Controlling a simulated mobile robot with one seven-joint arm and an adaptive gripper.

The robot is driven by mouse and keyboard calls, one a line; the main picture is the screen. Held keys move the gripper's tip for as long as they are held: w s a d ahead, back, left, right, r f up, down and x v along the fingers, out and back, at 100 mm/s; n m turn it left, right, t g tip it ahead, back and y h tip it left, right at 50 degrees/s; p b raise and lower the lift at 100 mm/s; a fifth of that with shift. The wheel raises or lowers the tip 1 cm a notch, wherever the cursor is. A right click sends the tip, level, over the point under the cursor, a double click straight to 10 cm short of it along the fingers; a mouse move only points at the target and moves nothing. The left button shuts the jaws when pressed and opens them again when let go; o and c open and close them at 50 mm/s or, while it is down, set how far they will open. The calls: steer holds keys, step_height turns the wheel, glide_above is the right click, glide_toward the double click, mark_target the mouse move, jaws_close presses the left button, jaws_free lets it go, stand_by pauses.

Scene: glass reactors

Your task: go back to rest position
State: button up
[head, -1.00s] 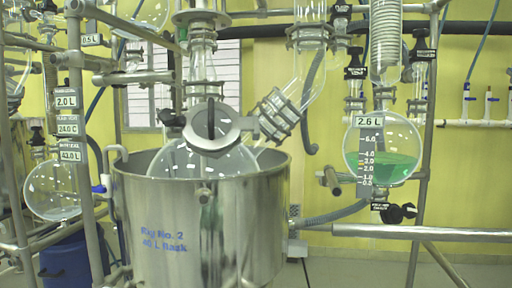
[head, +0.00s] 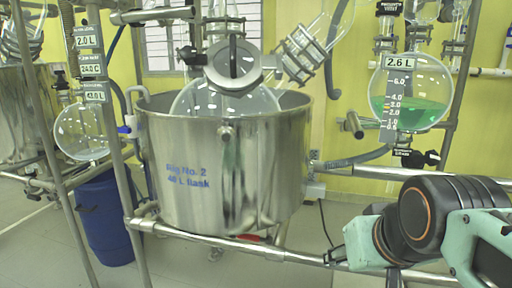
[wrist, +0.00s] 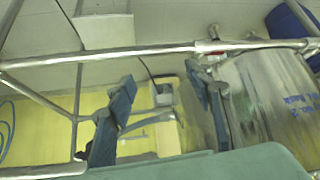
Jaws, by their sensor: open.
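My gripper (wrist: 159,80) shows in the wrist view with its two dark blue-grey fingers spread apart and nothing between them. In the head view part of my teal and black arm is at the lower right, in front of the frame's lower rail; I cannot make out the fingers clearly there. The steel vessel marked Rig No. 2 (head: 225,185) stands to the left of my arm, with a gap between them. Its side also shows at the right of the wrist view (wrist: 265,100).
A horizontal metal rail (head: 240,245) runs below the vessel, and it crosses the wrist view (wrist: 130,52). A round flask with green liquid (head: 420,85) hangs above my arm. A blue drum (head: 105,220) stands at the lower left. Grey floor (head: 310,272) shows in front.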

steer(key=s+a+f+g+p, duration=0.2)
steer(key=s+a+f, duration=0.15)
steer(key=s, duration=0.25)
step_height(320, 180, up, 27)
steer(key=p, duration=2.6)
steer(key=shift+w+a, duration=0.2)
steer(key=shift+a, duration=0.05)
